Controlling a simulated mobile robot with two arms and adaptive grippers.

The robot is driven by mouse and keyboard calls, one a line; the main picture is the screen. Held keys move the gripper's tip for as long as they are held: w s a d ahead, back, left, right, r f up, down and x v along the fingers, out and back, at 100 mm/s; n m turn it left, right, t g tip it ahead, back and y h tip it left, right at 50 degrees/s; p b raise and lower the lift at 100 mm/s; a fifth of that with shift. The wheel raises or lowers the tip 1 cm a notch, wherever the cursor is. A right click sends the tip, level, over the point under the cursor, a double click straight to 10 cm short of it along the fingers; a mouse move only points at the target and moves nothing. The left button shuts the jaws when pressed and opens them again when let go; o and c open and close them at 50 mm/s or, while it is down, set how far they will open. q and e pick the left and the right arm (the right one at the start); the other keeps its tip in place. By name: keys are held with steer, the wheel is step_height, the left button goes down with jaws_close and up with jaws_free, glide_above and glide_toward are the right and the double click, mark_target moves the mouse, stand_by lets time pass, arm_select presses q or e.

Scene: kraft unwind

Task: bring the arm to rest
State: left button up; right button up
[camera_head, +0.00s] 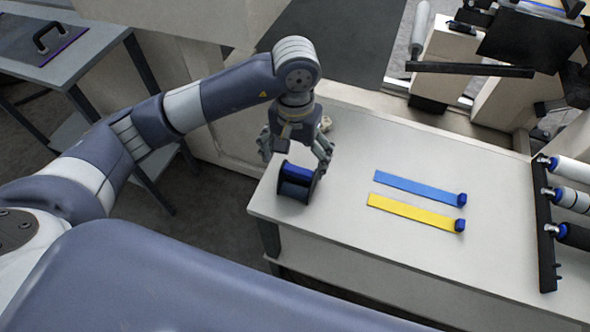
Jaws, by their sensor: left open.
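My left arm reaches in from the left, bent over the near left end of the pale table. My left gripper (296,160) points down with its fingers apart. It is open around or just above a dark holder with a blue roll (297,172) at the table's left edge. I cannot tell whether the fingers touch it. My right gripper is not in view.
A blue strip (415,187) and a yellow strip (410,211) lie flat on the pale table (350,245), each with a blue end piece. A black rack (545,230) with several rollers stands at the right. A grey side table (75,65) is at the upper left.

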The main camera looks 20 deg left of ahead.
arm_select(q)
steer(key=shift+r, duration=0.25)
stand_by(0.3)
